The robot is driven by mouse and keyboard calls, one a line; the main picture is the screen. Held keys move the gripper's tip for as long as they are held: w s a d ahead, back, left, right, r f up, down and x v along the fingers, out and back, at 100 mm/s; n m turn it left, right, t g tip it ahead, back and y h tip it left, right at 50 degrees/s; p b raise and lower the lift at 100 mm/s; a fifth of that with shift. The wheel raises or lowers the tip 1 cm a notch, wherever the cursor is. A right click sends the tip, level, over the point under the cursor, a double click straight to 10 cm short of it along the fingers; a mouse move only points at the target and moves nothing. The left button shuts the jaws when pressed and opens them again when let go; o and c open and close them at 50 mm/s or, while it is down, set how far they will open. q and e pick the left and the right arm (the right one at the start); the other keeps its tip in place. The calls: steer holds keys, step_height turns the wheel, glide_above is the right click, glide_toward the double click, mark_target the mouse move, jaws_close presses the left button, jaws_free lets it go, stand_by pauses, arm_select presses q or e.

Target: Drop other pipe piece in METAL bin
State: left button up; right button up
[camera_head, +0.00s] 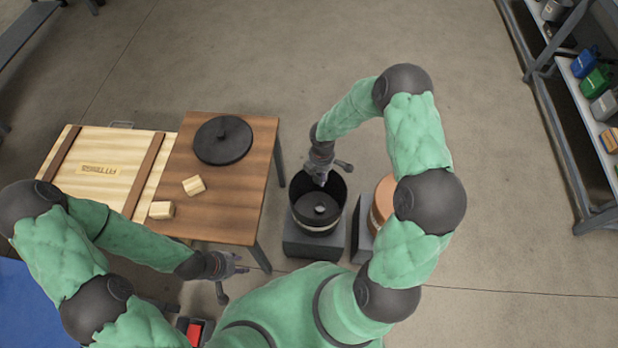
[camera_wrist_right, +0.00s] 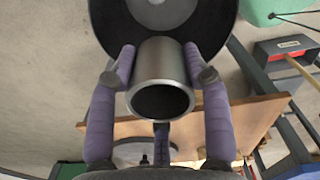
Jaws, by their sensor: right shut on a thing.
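A short grey metal pipe piece (camera_wrist_right: 162,80) sits between the fingers of my right gripper (camera_wrist_right: 162,72), which is shut on it. In the head view my right gripper (camera_head: 325,172) is over the far rim of a black round bin (camera_head: 301,200); the pipe piece is hard to make out there. In the right wrist view the bin's dark rim (camera_wrist_right: 112,22) lies beyond the pipe. My left gripper (camera_head: 232,276) is open and empty beside the table's near edge. No METAL label is readable.
A copper-coloured bin (camera_head: 380,205) stands right of the black bin, partly behind my right arm. A wooden table (camera_head: 235,190) to the left bears a black lid (camera_head: 222,140) and two small wooden blocks (camera_head: 193,186). A wooden crate (camera_head: 95,152) adjoins it. Shelving (camera_head: 560,120) stands far right.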

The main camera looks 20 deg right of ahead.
steer(key=shift+d+f, duration=0.2)
steer(key=shift+d, duration=0.45)
step_height(320, 180, down, 6)
steer(key=b, duration=0.4)
steer(key=shift+b, duration=0.4)
steer(key=shift+r, duration=0.1)
steer(key=o, duration=1.3)
step_height(320, 180, up, 12)
